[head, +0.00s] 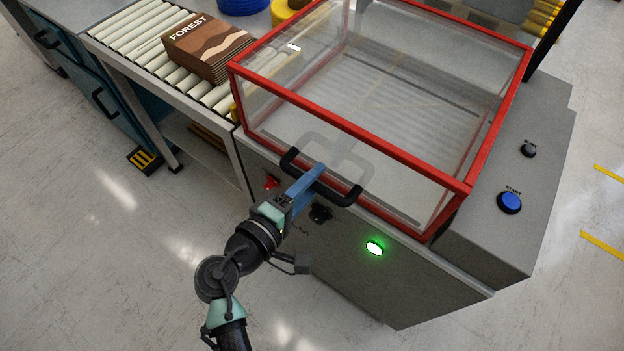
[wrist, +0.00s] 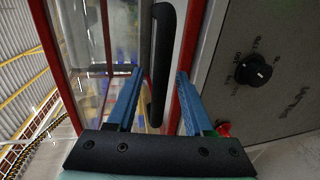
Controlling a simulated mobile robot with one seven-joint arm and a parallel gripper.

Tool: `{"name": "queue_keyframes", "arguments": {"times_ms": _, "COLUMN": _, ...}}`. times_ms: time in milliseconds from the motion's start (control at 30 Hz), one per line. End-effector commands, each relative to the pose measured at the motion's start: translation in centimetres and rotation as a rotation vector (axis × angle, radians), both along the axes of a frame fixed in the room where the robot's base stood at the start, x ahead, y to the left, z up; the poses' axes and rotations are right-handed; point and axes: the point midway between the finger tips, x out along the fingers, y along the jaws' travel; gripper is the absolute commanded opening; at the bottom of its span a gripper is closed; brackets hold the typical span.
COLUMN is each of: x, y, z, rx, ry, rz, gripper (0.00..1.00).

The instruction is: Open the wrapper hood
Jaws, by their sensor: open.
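The wrapper hood (head: 350,127) is a clear box with a red frame. It sits down on the grey wrapper machine in the head view, and its red frame also shows in the wrist view (wrist: 53,60). A black bar handle (head: 347,196) stands out from its front side. My gripper (head: 317,172) reaches the middle of this handle from the front. In the wrist view my gripper (wrist: 160,72) is open, with the handle (wrist: 164,45) between its two blue fingers. Gaps show on both sides, and I cannot tell if either finger touches it.
A roller conveyor (head: 128,33) with a brown stack marked FOREST (head: 209,46) stands left of the hood. The machine's front has a dark knob (head: 320,213), a red button (head: 271,182) and a lit green light (head: 375,248). A blue START button (head: 509,202) is at right.

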Motion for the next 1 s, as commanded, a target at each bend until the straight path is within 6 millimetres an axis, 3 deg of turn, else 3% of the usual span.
{"name": "queue_keyframes", "arguments": {"times_ms": 300, "x": 0.21, "y": -0.15, "z": -0.06, "rx": 0.000, "ry": 0.000, "rz": 0.000, "gripper": 0.52}}
{"name": "queue_keyframes", "arguments": {"times_ms": 600, "x": 0.19, "y": -0.13, "z": -0.06, "rx": 0.000, "ry": 0.000, "rz": 0.001, "gripper": 0.00}}
{"name": "queue_keyframes", "arguments": {"times_ms": 1000, "x": 0.19, "y": -0.11, "z": -0.05, "rx": 0.000, "ry": 0.000, "rz": 0.001, "gripper": 0.00}}
